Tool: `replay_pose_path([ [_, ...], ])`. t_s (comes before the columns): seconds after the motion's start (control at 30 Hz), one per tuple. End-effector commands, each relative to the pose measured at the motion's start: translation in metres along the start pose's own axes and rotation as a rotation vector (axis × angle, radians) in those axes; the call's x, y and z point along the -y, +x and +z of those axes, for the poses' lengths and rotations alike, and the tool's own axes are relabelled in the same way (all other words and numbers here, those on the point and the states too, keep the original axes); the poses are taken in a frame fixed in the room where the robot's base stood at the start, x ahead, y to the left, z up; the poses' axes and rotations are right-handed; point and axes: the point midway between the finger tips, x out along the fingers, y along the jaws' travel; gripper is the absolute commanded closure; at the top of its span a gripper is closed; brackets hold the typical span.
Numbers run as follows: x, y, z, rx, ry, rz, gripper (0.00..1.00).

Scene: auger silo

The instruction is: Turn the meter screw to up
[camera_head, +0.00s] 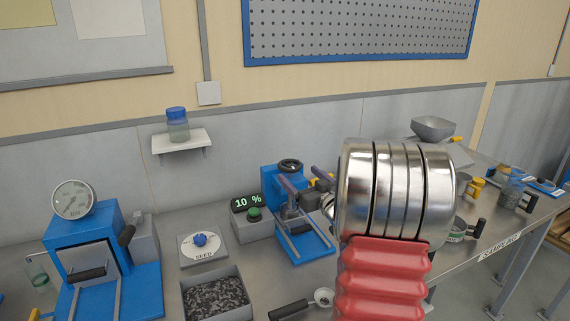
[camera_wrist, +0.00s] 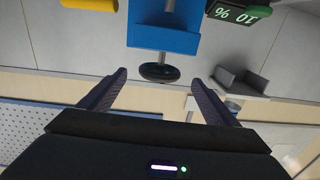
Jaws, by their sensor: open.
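A blue machine (camera_head: 283,178) stands on the bench against the back wall, with a black handwheel (camera_head: 290,166) at its top. I cannot tell for certain that this wheel is the meter screw. In the wrist view, which is upside down, the wheel (camera_wrist: 159,72) sticks out from the blue body (camera_wrist: 163,38). My gripper (camera_wrist: 158,77) is open and empty, its dark fingers spread on either side of the wheel in the picture. I cannot tell the gap in depth. In the head view its purple fingers (camera_head: 305,179) show beside the machine. My arm hides part of the bench.
A display (camera_head: 247,201) reading "10 %" sits on a grey box with a green button (camera_head: 254,214). Left are a SEED plate with a blue knob (camera_head: 200,240), a seed bin (camera_head: 186,296) and a gauge (camera_head: 73,199). A shelf (camera_head: 182,142) holds a jar (camera_head: 177,124).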

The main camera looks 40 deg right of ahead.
Motion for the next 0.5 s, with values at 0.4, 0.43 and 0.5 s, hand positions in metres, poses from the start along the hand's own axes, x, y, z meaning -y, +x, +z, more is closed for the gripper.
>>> replay_pose_path([
  [0.4,0.000,0.066,0.001,0.000,0.000,-0.001,0.16],
  [0.43,0.000,0.070,0.001,0.000,0.000,-0.001,0.16],
  [0.5,0.001,0.081,0.000,-0.001,0.000,-0.002,0.16],
])
